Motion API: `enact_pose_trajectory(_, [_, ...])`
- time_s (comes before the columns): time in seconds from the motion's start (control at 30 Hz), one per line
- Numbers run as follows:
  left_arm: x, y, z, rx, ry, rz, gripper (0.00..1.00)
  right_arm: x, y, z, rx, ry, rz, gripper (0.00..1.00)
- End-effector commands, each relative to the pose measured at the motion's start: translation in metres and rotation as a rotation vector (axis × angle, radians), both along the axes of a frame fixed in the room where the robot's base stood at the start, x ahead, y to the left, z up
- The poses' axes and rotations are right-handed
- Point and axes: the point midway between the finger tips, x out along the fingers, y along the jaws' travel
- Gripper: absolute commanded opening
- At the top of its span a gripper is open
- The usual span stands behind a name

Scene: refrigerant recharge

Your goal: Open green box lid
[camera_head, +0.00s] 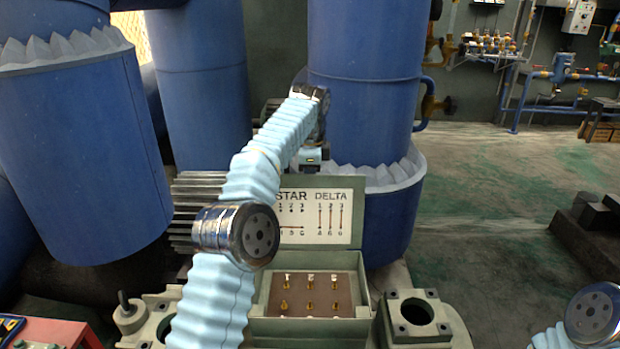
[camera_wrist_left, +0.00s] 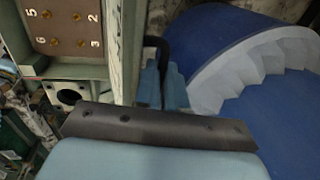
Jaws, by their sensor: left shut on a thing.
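The green box (camera_head: 305,327) stands at the bottom centre of the head view, with a brown panel (camera_head: 311,303) of brass terminals inside. Its lid (camera_head: 345,182) is raised and stands about upright at the back, its inner face showing a STAR and DELTA diagram. In the left wrist view the lid appears edge-on (camera_wrist_left: 126,50), with a black handle (camera_wrist_left: 154,45) on its outer side. My left gripper (camera_wrist_left: 164,88) is behind the lid, its blue fingers shut on this handle. My arm covers the lid's left part in the head view. My right gripper is out of view.
Large blue tanks (camera_head: 365,60) with pale jagged collars stand close behind the lid. A green flange with a round hole (camera_head: 418,313) is right of the box. A red case (camera_head: 60,332) is at the lower left. The floor at right is open.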

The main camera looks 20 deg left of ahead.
Motion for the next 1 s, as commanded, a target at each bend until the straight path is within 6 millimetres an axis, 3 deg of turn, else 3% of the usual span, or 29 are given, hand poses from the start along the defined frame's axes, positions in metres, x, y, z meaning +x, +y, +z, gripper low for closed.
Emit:
enact_pose_trajectory(0.53, [0.0080, 0.0067, -0.0035, 0.010, -0.019, 0.008, 0.00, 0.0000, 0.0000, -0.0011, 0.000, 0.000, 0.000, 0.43])
enact_pose_trajectory(0.57, [0.0080, 0.0067, -0.0035, 0.010, -0.019, 0.008, 0.15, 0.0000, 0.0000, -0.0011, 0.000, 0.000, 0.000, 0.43])
enact_pose_trajectory(0.7, [0.0078, 0.0065, -0.0045, 0.011, -0.017, 0.008, 0.36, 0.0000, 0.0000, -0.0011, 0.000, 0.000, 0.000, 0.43])
enact_pose_trajectory(1.0, [0.0076, 0.0057, -0.0076, 0.009, -0.011, 0.007, 0.36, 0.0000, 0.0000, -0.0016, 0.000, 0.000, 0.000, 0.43])
